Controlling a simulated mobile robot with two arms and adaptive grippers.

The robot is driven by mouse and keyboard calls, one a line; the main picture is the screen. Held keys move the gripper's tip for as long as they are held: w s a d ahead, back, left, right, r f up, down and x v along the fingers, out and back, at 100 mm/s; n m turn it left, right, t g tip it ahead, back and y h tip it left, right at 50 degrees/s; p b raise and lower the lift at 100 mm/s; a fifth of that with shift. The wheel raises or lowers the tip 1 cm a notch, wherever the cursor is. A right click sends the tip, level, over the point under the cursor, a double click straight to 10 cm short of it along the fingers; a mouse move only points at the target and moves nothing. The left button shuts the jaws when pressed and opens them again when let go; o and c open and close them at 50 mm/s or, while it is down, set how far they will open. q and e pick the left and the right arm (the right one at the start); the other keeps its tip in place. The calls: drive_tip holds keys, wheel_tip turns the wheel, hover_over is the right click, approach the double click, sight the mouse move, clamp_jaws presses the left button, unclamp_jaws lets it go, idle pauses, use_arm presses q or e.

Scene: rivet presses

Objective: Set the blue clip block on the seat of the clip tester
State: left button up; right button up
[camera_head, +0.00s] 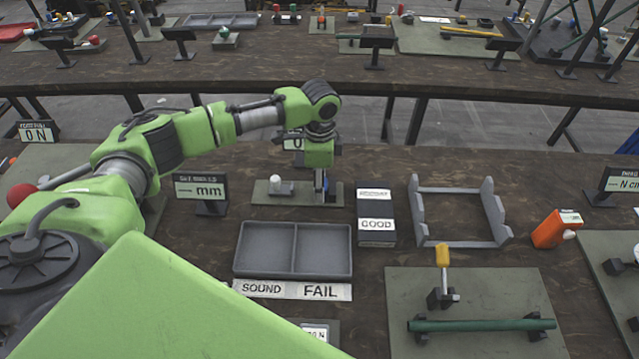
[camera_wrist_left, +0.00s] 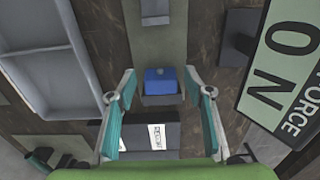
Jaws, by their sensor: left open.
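The blue clip block (camera_wrist_left: 161,80) sits on a small dark grey seat (camera_wrist_left: 161,99) of the clip tester, whose green base plate (camera_head: 268,196) shows in the head view. My left gripper (camera_wrist_left: 159,76) is open, with one finger on each side of the block and a visible gap to it on both sides. In the head view my left gripper (camera_head: 320,184) points down over the right part of the tester and mostly hides the block. My right gripper is in neither view.
A force display (camera_wrist_left: 287,62) stands close to the right finger in the wrist view. A grey two-part tray (camera_head: 294,276) lies in front of the tester, and a dark box labelled GOOD (camera_head: 376,224) stands just right of it. A grey open frame (camera_head: 450,243) lies farther right.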

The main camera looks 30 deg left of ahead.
use_arm(q)
wheel_tip(320, 180, up, 12)
drive_tip(key=b, duration=0.2)
drive_tip(key=shift+f, duration=0.2)
drive_tip(key=shift+d+f, duration=0.1)
idle(0.3)
